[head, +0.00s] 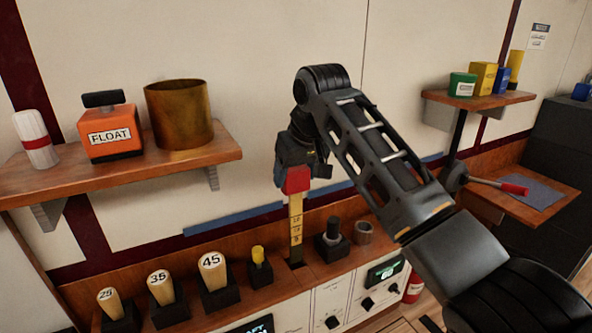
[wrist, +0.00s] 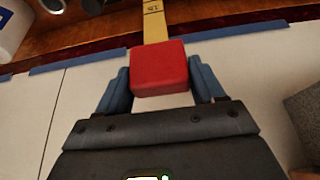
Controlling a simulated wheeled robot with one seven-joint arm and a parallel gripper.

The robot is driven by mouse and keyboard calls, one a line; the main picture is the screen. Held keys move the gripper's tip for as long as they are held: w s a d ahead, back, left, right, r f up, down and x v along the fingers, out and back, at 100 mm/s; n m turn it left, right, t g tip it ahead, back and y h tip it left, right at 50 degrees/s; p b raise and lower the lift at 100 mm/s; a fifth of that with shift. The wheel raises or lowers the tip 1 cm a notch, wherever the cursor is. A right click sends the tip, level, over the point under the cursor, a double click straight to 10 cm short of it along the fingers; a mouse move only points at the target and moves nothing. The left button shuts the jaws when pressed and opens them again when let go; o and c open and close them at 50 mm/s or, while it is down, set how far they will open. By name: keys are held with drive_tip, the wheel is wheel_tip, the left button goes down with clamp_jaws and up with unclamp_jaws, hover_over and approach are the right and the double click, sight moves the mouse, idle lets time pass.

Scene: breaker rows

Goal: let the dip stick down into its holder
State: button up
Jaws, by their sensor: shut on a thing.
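The dip stick (head: 296,222) is a flat yellow stick with black markings and a red block handle (head: 297,180). It hangs upright below my gripper (head: 295,178) in the head view. In the wrist view the blue fingers of my gripper (wrist: 160,80) are shut on the sides of the red handle (wrist: 159,70), and the yellow stick (wrist: 154,22) runs away from it. The stick's lower end meets a small dark holder opening (head: 295,265) in the wooden ledge. I cannot tell how far the end is inside it.
On the ledge, a small yellow-topped holder (head: 259,265) stands left of the stick and a black knobbed block (head: 332,241) right. Numbered wooden handles (head: 216,278) stand further left. A shelf (head: 120,171) with an orange FLOAT box (head: 109,133) and brass cup (head: 178,115) is above left.

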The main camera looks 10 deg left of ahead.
drive_tip(key=b, duration=0.3)
hover_over(296, 249)
drive_tip(key=shift+w+f, duration=0.1)
drive_tip(key=shift+f, duration=5.2)
drive_tip(key=shift+f+b, duration=2.55)
drive_tip(key=shift+f, duration=2.95)
drive_tip(key=o, duration=1.6)
drive_tip(key=shift+c, duration=0.2)
drive_tip(key=v, duration=0.7)
drive_tip(key=shift+r, duration=0.35)
